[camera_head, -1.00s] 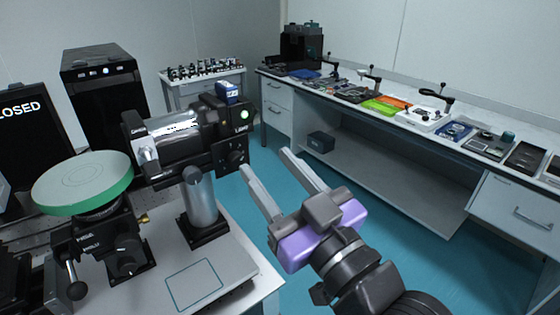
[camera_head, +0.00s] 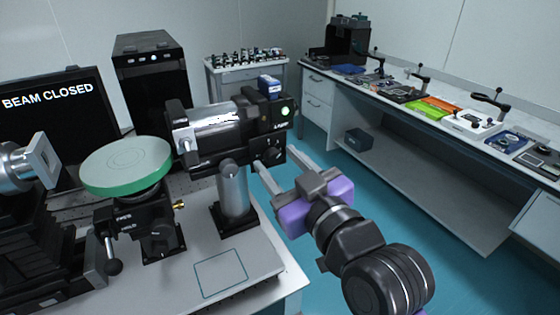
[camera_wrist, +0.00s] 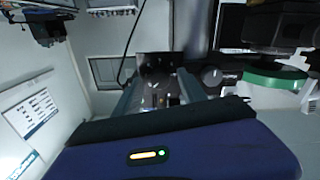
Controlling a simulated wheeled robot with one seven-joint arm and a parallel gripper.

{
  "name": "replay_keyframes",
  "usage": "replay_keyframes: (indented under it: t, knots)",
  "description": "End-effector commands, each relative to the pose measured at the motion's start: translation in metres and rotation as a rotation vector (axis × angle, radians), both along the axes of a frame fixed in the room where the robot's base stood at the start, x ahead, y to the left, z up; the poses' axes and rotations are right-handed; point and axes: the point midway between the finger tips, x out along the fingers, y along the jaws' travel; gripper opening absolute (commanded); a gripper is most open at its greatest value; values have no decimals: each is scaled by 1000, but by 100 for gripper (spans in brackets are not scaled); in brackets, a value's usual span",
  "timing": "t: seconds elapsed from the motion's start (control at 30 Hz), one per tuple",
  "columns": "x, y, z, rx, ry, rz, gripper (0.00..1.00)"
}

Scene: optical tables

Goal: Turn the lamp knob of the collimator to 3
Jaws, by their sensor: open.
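The collimator (camera_head: 213,133) is a silver and black barrel on a post, with a black lamp housing (camera_head: 284,128) at its right end bearing a lit green light. The dark lamp knob (camera_head: 270,155) is low on that housing; its setting is too small to read. My gripper (camera_head: 276,159) is open and empty. Its fingertips point at the housing near the knob, and contact cannot be told. In the wrist view my gripper (camera_wrist: 157,82) has its two fingers either side of a dark panel with small light marks, too dim to read.
A green-rimmed disc (camera_head: 126,168) on a black mount stands left of the collimator. A screen (camera_head: 50,118) reads BEAM CLOSED. A long bench (camera_head: 400,105) with tools and trays runs along the right wall. The floor (camera_head: 350,205) between is clear.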

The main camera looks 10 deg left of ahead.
Motion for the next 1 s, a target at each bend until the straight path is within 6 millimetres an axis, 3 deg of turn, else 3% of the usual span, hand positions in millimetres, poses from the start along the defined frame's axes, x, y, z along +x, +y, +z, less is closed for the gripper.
replay_keyframes:
  t: [0.27, 0.53, 1.0]
  knots:
    - [2, 1, 0, 1, -1, 0, 49]
    - [2, 1, 0, 0, 0, 0, 0]
    - [2, 1, 1, 69, 50, 0, 0]
